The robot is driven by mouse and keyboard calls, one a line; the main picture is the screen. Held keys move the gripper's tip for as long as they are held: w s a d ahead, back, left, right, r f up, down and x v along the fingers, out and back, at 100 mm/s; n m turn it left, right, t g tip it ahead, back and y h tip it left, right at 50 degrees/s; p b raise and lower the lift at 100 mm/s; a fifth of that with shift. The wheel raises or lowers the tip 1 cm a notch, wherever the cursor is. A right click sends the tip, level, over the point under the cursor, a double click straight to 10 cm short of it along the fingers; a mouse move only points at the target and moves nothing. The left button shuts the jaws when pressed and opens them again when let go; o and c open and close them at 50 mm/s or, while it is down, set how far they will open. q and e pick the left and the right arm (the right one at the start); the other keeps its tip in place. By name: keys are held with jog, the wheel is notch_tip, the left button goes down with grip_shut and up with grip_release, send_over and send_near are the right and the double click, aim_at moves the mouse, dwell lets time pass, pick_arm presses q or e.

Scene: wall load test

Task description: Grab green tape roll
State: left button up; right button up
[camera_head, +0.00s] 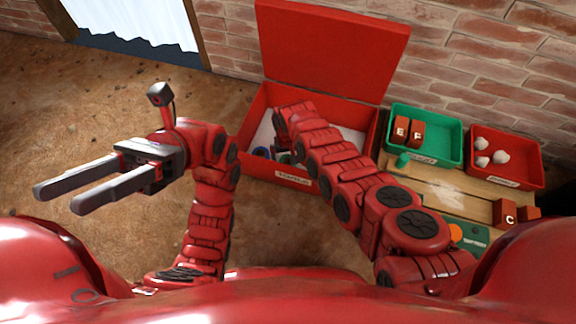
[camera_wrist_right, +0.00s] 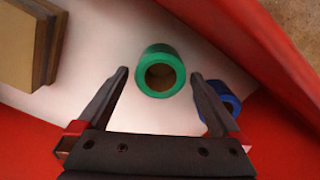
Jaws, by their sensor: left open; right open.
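The green tape roll (camera_wrist_right: 162,71) stands out in the right wrist view, lying on the white floor of the red box (camera_head: 250,128). Its brown core faces the camera. My right gripper (camera_wrist_right: 157,80) is open, with one finger on either side of the roll in the picture; I cannot tell how far above it the fingers are. My left gripper (camera_head: 55,198) is open and empty over the floor at the left.
A blue roll (camera_wrist_right: 218,101) lies right of the green one, partly behind a finger. A brown block stack (camera_wrist_right: 32,50) is at the upper left. The box's red lid (camera_head: 330,45) stands open. A green tray (camera_head: 445,135) and a smaller red tray (camera_head: 520,170) are at the right.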

jog(key=shift+f+b, duration=0.5)
jog(key=shift+f, duration=0.25)
jog(key=c, duration=1.4)
pick_arm(q)
jog(key=s+a+f+m+t+y, duration=0.1)
jog(key=s+a+m+t+y, duration=0.1)
jog(key=s+a+t, duration=0.2)
jog(key=shift+s+t, duration=0.35)
jog(key=shift+t, duration=0.35)
jog(key=shift+w, duration=0.1)
